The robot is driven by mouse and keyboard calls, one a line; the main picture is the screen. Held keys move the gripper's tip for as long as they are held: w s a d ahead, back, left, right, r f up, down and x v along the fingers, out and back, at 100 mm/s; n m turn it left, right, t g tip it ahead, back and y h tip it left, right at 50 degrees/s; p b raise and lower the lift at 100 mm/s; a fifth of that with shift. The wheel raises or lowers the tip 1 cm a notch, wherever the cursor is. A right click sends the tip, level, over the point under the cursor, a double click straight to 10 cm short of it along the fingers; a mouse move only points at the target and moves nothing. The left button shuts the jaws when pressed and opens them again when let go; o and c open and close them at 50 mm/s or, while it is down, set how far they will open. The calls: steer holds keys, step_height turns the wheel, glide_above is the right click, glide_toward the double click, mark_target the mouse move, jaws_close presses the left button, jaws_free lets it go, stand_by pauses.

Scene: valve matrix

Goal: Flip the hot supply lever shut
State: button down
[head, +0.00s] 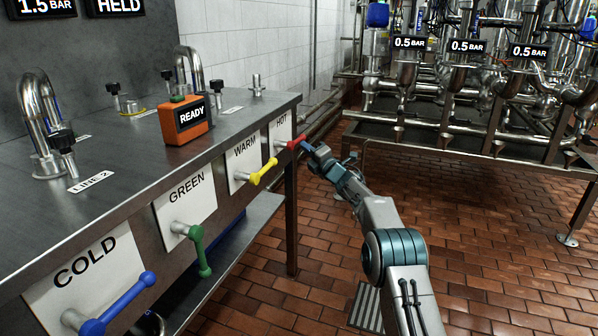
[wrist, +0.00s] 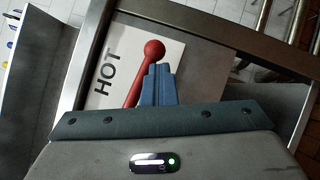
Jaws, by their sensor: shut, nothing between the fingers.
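The red hot supply lever (head: 297,144) sticks out from the white HOT plate (head: 281,132) at the far end of the bench front. In the wrist view the red lever (wrist: 153,52) slants up to its round ball end, over the HOT plate (wrist: 108,72). My gripper (head: 307,148) is at the lever's ball end in the head view. In the wrist view my gripper's blue fingers (wrist: 158,84) are together, with nothing between them, just to the right of the lever's rod and below the ball. I cannot tell whether they touch it. The rod's lower part is hidden behind my gripper.
The yellow WARM lever (head: 263,172), green lever (head: 201,250) and blue COLD lever (head: 121,303) line the bench front nearer me. An orange READY box (head: 185,121) sits on the bench top (head: 122,160). Brick floor (head: 480,230) is open right of the bench; pipework stands behind.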

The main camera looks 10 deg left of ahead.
steer(key=shift+s+a, duration=0.15)
steer(key=shift+a, duration=0.2)
steer(key=s+d+f+b, duration=0.1)
steer(key=s+d+f, duration=0.1)
steer(key=d+f, duration=0.7)
steer(key=shift+d+f+b, duration=0.2)
steer(key=shift+f+b, duration=0.05)
steer(key=shift+b, duration=0.1)
